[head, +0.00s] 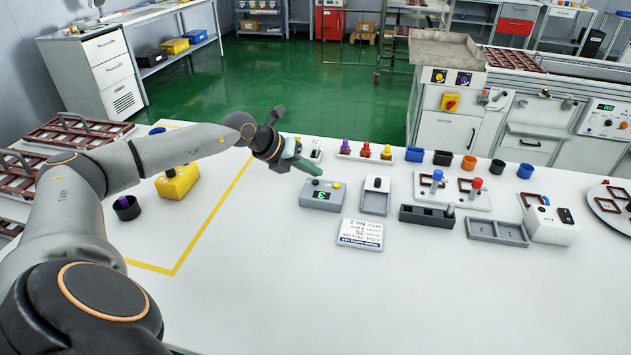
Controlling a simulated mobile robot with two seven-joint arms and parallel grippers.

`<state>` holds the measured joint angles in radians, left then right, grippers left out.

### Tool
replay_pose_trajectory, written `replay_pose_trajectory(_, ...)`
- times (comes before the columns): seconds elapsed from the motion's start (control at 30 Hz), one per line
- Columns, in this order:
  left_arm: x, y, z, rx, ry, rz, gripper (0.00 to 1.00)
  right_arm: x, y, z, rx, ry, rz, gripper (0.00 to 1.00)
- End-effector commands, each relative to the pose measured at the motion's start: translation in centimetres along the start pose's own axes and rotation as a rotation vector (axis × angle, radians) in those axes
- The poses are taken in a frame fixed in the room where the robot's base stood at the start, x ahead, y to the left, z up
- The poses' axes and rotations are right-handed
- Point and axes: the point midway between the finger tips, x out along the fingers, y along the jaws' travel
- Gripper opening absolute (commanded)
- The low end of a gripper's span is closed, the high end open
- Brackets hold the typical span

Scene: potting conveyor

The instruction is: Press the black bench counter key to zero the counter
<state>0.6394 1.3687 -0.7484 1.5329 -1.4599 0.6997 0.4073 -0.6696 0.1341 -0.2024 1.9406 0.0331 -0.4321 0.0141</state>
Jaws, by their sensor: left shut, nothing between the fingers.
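The bench counter (322,203) is a grey box with a lit green display. It stands on the white bench, right of the yellow tape line. A small black key (316,182) and a small yellow key (336,186) show on its top, at the back. My left gripper (315,170) has greenish fingers. It is shut and empty, with its tips just behind and above the black key; I cannot tell whether they touch it. My right gripper is not in view.
A white label card (361,234) lies in front of the counter. Coloured cones (366,150) stand behind. A yellow box (177,183) sits left. The bench front is clear.

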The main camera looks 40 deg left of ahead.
Motion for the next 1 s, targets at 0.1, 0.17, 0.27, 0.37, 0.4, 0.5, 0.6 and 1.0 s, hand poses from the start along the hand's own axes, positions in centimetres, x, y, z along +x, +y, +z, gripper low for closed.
replay_pose_trajectory(0.1, -0.01, 0.01, 0.01, 0.0, 0.0, 0.0, 0.0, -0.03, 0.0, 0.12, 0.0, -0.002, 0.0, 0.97)
replay_pose_trajectory(0.17, -0.01, 0.01, 0.01, 0.0, 0.0, 0.0, 0.0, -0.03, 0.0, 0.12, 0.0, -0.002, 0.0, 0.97)
replay_pose_trajectory(0.27, -0.01, 0.01, 0.01, 0.0, 0.0, 0.0, 0.0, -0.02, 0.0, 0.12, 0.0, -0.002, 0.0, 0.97)
replay_pose_trajectory(0.37, -0.01, 0.01, 0.01, 0.0, 0.0, 0.0, 0.0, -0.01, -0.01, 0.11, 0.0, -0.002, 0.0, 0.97)
replay_pose_trajectory(0.4, -0.01, 0.01, 0.01, 0.0, 0.0, 0.0, 0.0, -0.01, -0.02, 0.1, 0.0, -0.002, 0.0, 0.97)
replay_pose_trajectory(0.5, -0.01, 0.0, 0.01, 0.0, 0.0, 0.0, 0.0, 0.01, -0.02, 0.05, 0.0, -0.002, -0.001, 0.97)
replay_pose_trajectory(0.6, -0.01, 0.0, 0.01, 0.0, 0.0, 0.0, 0.0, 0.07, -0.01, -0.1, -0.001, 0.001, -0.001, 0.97)
replay_pose_trajectory(1.0, 0.31, 0.23, -0.24, 0.0, 0.0, 0.0, 0.0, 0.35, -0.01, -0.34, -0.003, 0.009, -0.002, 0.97)
